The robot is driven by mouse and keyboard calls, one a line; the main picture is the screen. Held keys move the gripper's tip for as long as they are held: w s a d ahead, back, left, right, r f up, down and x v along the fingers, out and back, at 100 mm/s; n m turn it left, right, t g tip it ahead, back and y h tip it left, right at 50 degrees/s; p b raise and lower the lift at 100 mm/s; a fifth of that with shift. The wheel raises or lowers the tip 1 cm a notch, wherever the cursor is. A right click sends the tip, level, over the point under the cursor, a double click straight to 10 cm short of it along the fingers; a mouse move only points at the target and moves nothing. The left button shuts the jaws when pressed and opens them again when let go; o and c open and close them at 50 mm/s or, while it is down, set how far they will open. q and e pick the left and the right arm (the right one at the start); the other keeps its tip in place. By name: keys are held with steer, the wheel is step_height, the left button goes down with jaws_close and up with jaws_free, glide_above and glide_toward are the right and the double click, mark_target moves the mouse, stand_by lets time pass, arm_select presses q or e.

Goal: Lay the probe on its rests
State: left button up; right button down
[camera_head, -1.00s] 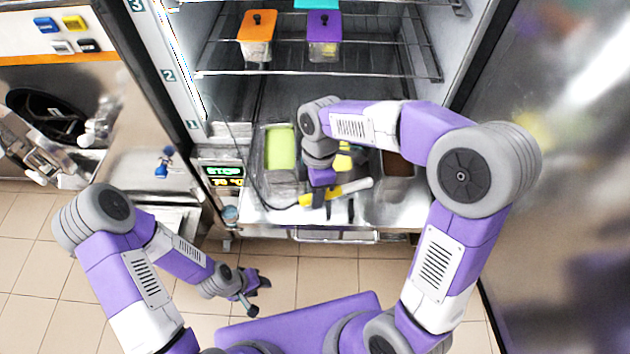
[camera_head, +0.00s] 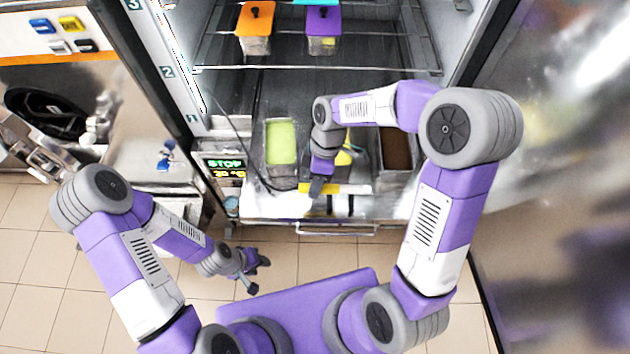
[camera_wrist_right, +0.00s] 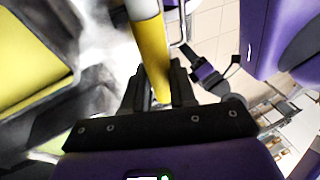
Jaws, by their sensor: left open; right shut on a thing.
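The probe (camera_head: 348,189) is a yellow and white rod with a dark cable at its left end. It lies level across the picture at the front edge of the freezer's bottom deck. My right gripper (camera_head: 318,187) is shut on its yellow part. The right wrist view shows the probe's yellow part (camera_wrist_right: 154,55) between the fingers of that gripper (camera_wrist_right: 158,88). Short dark upright pieces show just below the probe; I cannot tell whether these are its rests or whether it touches them. My left gripper (camera_head: 256,272) is open and empty, low in front of the freezer.
A tub with pale green contents (camera_head: 281,143) stands left of my right gripper, and one with brown contents (camera_head: 397,148) stands right. A yellow item is partly hidden behind the gripper. Lidded containers, orange (camera_head: 255,18) and purple (camera_head: 323,20), sit on the wire shelf above.

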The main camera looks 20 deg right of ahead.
steer(key=shift+f+b, duration=2.05)
steer(key=shift+f, duration=0.85)
steer(key=shift+f, duration=0.25)
steer(key=c, duration=0.8)
jaws_free()
steer(key=v, duration=0.7)
steer(key=shift+w+r, duration=0.1)
steer(key=shift+r, duration=0.15)
